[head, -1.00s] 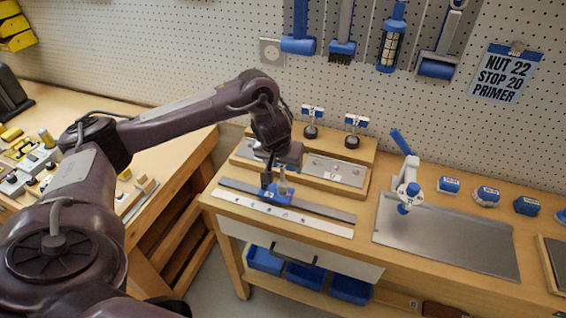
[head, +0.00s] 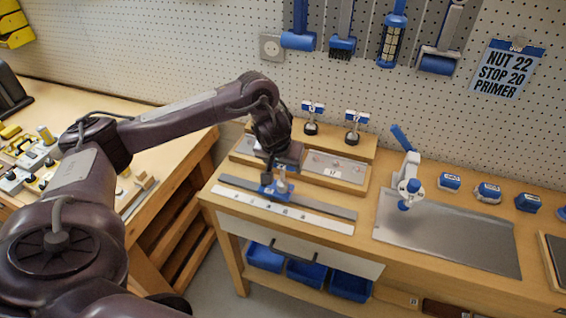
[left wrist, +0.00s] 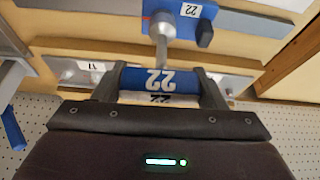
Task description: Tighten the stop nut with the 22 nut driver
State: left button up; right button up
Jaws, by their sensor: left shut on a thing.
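My left gripper (left wrist: 160,88) is shut on the blue handle of a nut driver (left wrist: 150,78) marked 22. In the head view the left gripper (head: 281,166) is above the blue stop block (head: 268,190), which sits on the grey rail (head: 318,206). My right gripper is not in view.
Two tools with blue-and-white tops (head: 312,112) stand on the wooden step behind the rail. A blue-and-white clamp-like device (head: 406,182) stands by the metal plate (head: 450,235) at right. A note (head: 508,70) on the pegboard reads NUT 22, STOP 20, PRIMER.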

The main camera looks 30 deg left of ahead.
pick_arm(q)
jog(key=shift+f, duration=0.35)
dwell(0.6)
jog(key=shift+f+m+b, duration=0.1)
jog(key=shift+m+b, duration=0.3)
jog(key=shift+m+h+b, duration=0.3)
jog(key=shift+m+h, duration=0.2)
jog(key=shift+m, duration=0.6)
jog(key=m+h, duration=0.1)
jog(key=m, duration=0.1)
jog(key=shift+m, duration=0.3)
jog(key=shift+d, duration=0.1)
